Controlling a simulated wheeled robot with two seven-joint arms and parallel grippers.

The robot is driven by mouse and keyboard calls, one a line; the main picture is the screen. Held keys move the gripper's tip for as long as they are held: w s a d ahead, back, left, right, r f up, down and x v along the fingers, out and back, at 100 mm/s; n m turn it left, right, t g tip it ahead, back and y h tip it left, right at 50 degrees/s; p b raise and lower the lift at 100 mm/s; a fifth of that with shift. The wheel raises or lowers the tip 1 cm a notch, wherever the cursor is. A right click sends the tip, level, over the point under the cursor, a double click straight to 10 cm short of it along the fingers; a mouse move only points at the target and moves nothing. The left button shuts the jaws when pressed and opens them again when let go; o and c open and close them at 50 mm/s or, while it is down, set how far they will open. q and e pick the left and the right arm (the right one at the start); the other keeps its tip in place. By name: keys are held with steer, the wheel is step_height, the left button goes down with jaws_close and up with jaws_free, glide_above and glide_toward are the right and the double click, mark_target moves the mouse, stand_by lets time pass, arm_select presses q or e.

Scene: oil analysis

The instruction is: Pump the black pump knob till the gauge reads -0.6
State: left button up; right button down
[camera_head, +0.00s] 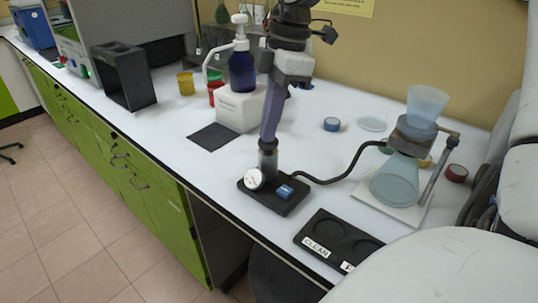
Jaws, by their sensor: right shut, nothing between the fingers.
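The vacuum pump is a dark cylinder (267,163) standing upright on a black base (283,205) near the bench's front edge. A round white gauge (254,179) sits at the base's left; its reading is too small to make out. A blue part (285,191) is on the base beside the cylinder. My right gripper (268,138) comes from above, shut and empty, with its fingertips at the top of the pump, where the black knob is mostly hidden. I cannot tell whether they touch. My left gripper is not in view.
A black hose (340,178) runs from the pump to a glass flask with funnel (395,180) on a white stand. A black tray marked CLEAN (333,231) lies right of the pump. A blue bottle (242,70) stands on a white block (239,108) behind it.

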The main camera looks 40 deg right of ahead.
steer(key=shift+r+p, duration=1.1)
steer(key=shift+r, duration=0.45)
step_height(320, 180, up, 5)
steer(key=p, duration=0.3)
steer(key=shift+p, duration=0.35)
